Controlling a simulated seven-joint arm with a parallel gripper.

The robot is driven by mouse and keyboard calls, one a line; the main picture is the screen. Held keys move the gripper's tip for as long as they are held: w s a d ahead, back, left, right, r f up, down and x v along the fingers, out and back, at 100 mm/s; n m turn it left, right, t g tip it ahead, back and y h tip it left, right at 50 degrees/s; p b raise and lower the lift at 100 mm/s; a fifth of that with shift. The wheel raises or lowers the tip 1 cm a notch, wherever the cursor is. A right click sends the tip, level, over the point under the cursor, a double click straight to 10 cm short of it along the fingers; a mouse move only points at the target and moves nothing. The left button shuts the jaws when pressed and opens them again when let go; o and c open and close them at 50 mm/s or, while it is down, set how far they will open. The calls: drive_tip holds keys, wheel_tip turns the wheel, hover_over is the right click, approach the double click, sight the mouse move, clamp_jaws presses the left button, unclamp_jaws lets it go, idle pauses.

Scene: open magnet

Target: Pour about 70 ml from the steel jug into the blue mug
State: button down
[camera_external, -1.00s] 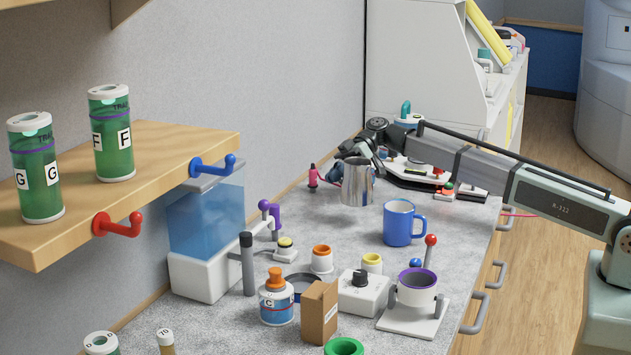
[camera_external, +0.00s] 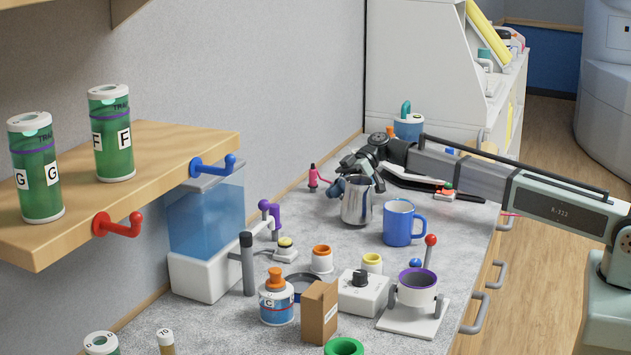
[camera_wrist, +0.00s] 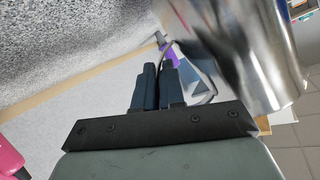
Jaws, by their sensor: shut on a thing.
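The steel jug (camera_external: 357,206) is just left of the blue mug (camera_external: 399,224) in the external view, with a small gap between them. The jug looks slightly tilted, and I cannot tell whether its base touches the counter. My gripper (camera_external: 339,188) is at the jug's left side, shut on it near the handle. In the wrist view my fingers (camera_wrist: 157,88) are close together, and the jug's shiny wall (camera_wrist: 245,50) fills the upper right. The mug stands upright with its handle to the right. The liquid inside either vessel is hidden.
A pink bottle (camera_external: 313,178) stands left of the jug. In front are a white control box (camera_external: 362,293), a purple-rimmed cup on a stand (camera_external: 417,290) and a red-knobbed lever (camera_external: 431,250). The counter (camera_external: 340,240) just in front of the jug is clear.

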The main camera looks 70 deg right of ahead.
sight(344, 178)
drive_tip(key=s+r+n, duration=0.1)
drive_tip(key=s+r+n+t, duration=0.1)
drive_tip(key=r, duration=0.1)
drive_tip(key=shift+s+a+t, duration=0.15)
drive_tip(key=shift+a+t, duration=0.15)
drive_tip(key=shift+a, duration=0.1)
drive_tip(key=s+a+r+n+t+h, duration=0.1)
drive_tip(key=s+r+n, duration=0.4)
drive_tip(key=r, duration=0.5)
drive_tip(key=shift+s+a+r+n+t, duration=0.2)
drive_tip(key=shift+a+n+t, duration=0.5)
drive_tip(key=shift+t, duration=0.7)
drive_tip(key=shift+s+a+f+n+t, duration=0.1)
drive_tip(key=shift+s+a+n+t, duration=0.1)
drive_tip(key=shift+s+n+t, duration=0.4)
drive_tip(key=shift+s+a+r+n+p, duration=0.1)
drive_tip(key=shift+s+a+r+n, duration=0.15)
drive_tip(key=shift+s, duration=0.25)
drive_tip(key=shift+s+a+r+n+p, duration=0.1)
drive_tip(key=shift+s+r+n, duration=0.15)
drive_tip(key=shift+s, duration=0.2)
drive_tip(key=shift+s+a+r+n+p, duration=0.1)
drive_tip(key=shift+s+a+r+n, duration=0.15)
drive_tip(key=shift+s, duration=0.25)
idle(0.7)
drive_tip(key=w+d+f+m+g, duration=0.2)
drive_tip(key=w+f+m, duration=0.1)
drive_tip(key=w+m, duration=0.1)
drive_tip(key=shift+w+f, duration=0.2)
drive_tip(key=shift+w, duration=0.45)
